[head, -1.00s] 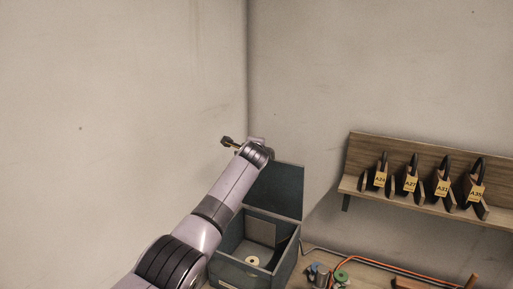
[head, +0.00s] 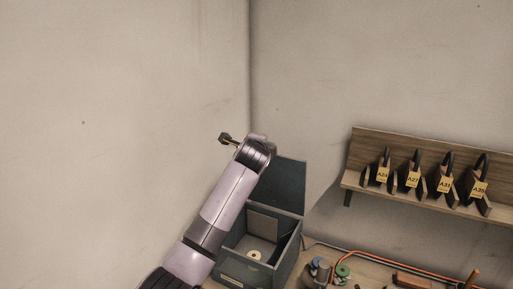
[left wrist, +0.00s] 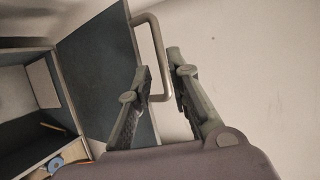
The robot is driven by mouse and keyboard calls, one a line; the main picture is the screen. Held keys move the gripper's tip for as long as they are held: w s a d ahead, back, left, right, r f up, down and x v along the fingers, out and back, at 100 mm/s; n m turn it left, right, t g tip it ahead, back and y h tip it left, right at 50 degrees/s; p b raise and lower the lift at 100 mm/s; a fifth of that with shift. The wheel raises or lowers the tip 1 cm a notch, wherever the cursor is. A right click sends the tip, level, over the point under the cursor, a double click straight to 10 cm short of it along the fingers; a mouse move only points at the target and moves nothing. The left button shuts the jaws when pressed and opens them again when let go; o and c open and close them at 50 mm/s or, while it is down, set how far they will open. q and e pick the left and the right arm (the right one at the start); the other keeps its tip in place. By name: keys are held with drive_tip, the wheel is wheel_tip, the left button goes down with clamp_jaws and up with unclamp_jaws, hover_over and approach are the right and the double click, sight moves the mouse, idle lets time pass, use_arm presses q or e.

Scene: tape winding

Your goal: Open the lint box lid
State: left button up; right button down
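The lint box (head: 284,255) is a dark teal box at the lower middle of the head view. Its lid (head: 284,184) stands raised at the back, so the inside shows. My left arm crosses in front of the box's left side. My left gripper (head: 225,138) is up and to the left of the lid. In the left wrist view the lid (left wrist: 92,65) has a metal handle (left wrist: 158,45). The left fingers (left wrist: 157,65) are apart, with part of the handle showing between them; I cannot tell whether they touch it. My right gripper is not in view.
A cream disc (head: 255,254) lies inside the box. To the right, a wooden wall shelf (head: 400,199) holds several tagged dark items. Small cylinders (head: 321,270), an orange cable (head: 385,264) and other items lie on the bench. Walls stand close behind and left.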

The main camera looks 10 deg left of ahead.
use_arm(q)
drive_tip(key=shift+v, duration=2.65)
